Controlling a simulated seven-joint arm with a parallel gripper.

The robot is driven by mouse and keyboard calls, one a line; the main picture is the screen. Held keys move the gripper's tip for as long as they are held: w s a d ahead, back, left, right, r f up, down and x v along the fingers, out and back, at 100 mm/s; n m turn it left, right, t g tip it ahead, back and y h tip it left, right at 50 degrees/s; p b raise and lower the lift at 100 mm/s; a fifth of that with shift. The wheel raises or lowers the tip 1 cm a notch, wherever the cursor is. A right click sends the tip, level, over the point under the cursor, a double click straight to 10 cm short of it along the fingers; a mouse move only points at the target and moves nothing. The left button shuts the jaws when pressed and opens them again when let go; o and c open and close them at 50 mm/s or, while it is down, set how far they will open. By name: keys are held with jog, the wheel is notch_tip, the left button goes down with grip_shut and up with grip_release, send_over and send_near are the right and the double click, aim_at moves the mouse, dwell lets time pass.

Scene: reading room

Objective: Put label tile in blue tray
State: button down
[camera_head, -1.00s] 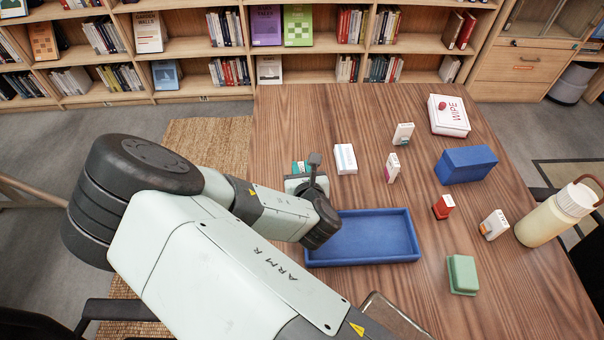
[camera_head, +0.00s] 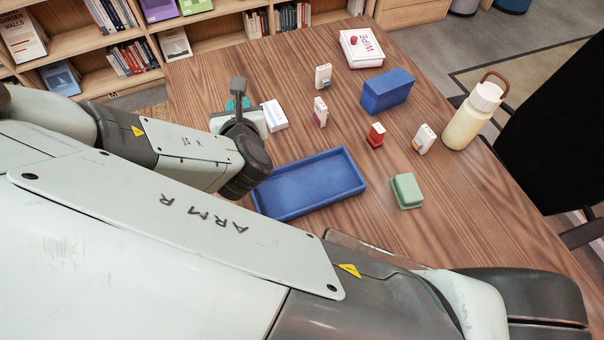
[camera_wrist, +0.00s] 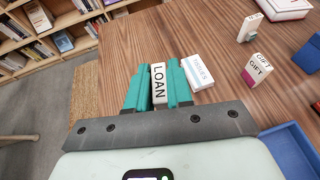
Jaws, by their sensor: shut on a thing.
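My gripper (camera_wrist: 158,82) is shut on a white label tile (camera_wrist: 159,84) reading LOAN, with its teal fingers on either side of it. Whether the tile touches the table I cannot tell. In the head view my gripper (camera_head: 238,104) is at the table's left side, and the tile is hidden there. The blue tray (camera_head: 352,166) lies on the table, nearer and to the right of my gripper, and looks empty. Its corner also shows at the lower right of the wrist view (camera_wrist: 290,148).
A white box (camera_head: 274,115) is close beside my gripper's right finger. Further right are small label blocks (camera_head: 320,112), a red block (camera_head: 376,135), a blue box (camera_head: 388,91), a green block (camera_head: 407,191), a WIPE box (camera_head: 361,47) and a bottle (camera_head: 472,115).

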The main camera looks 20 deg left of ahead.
jog(key=s+d+m+t+h, duration=0.1)
jog(key=s+d+m+h, duration=0.1)
jog(key=d+m+h, duration=0.3)
jog(key=s+d+m+t+h, duration=0.1)
jog(key=s+d+m+h, duration=0.15)
jog(key=d, duration=0.55)
send_over(292, 189)
jog(key=shift+n+t, duration=0.25)
jog(key=shift+t, duration=0.05)
notch_tip(292, 189, down, 10)
jog(key=shift+f, duration=0.1)
jog(key=shift+f, duration=0.1)
jog(key=c, duration=1)
grip_release()
